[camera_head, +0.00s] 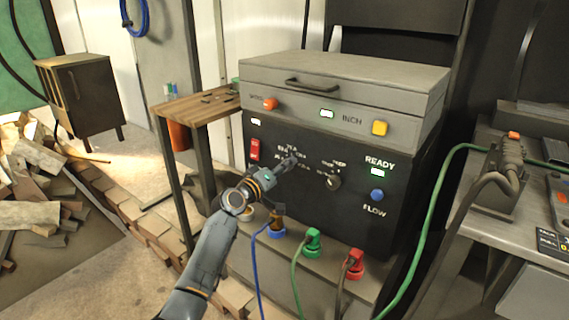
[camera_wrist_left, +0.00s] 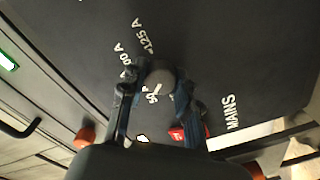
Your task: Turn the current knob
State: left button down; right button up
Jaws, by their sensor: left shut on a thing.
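The current knob (camera_wrist_left: 160,77) is a dark grey round knob on the dark panel, with amp markings around it, including one that reads 125 A. My left gripper (camera_head: 284,168) reaches the front of the machine (camera_head: 330,150) from below left. In the left wrist view my left gripper (camera_wrist_left: 158,88) has its two fingers on either side of the knob and is shut on it. In the head view the gripper hides the knob. My right gripper is in neither view.
A second knob (camera_head: 333,182) sits right of my gripper, with a blue button (camera_head: 377,195) further right. A red mains switch (camera_head: 254,150) is on the left. Blue, green and red plugs (camera_head: 313,240) with cables stand below. A wooden side table (camera_head: 195,108) is at left.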

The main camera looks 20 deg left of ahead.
pick_arm(q)
jog(key=shift+n, duration=0.6)
jog(key=c, duration=1)
grip_release()
jog(key=shift+s+a, duration=0.1)
jog(key=shift+s, duration=0.05)
jog(key=v, duration=1.1)
jog(key=shift+s, duration=0.35)
jog(key=shift+f, duration=0.1)
